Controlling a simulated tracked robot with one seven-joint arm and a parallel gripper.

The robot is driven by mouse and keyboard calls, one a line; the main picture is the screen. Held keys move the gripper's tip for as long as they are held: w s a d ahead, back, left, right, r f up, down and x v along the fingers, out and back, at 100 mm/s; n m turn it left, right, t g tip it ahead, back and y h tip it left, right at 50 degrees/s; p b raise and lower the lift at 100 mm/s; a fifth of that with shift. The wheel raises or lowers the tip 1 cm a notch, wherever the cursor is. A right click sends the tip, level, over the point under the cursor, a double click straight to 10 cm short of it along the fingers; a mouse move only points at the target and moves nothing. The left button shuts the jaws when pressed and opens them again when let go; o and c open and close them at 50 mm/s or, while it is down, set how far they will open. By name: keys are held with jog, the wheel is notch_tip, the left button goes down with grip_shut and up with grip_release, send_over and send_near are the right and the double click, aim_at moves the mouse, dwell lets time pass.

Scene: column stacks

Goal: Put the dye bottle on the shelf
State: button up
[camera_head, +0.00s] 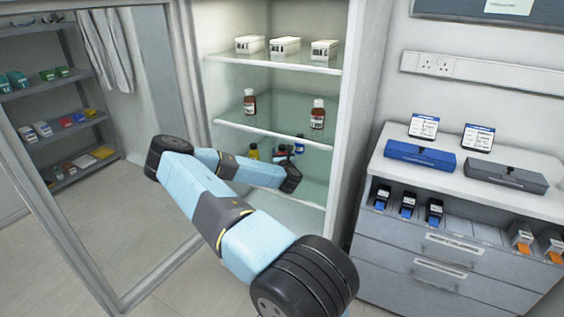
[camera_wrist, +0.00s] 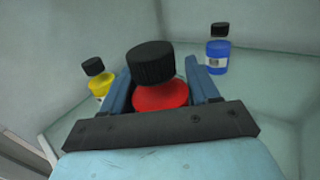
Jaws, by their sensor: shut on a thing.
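The dye bottle (camera_wrist: 160,96) is red with a ribbed black cap, seen from above in the wrist view. My gripper (camera_wrist: 160,75) is shut on it, with a blue finger on either side. In the head view my gripper (camera_head: 284,156) reaches into the open cabinet above the lower glass shelf (camera_head: 312,191). My arm hides much of that shelf there. A yellow bottle (camera_wrist: 97,82) is left of the held bottle and a blue bottle (camera_wrist: 217,50) is to its right, farther back. Whether the red bottle's base touches the shelf is hidden.
The middle shelf (camera_head: 268,132) above my gripper holds two brown bottles (camera_head: 249,102). The top shelf (camera_head: 300,67) carries white boxes. The cabinet's right wall (camera_head: 350,120) is close to my gripper. The open glass door (camera_head: 100,190) stands at the left.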

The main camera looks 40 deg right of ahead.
jog(key=shift+f, duration=1.95)
jog(key=shift+d+f, duration=0.2)
jog(key=o, duration=1.2)
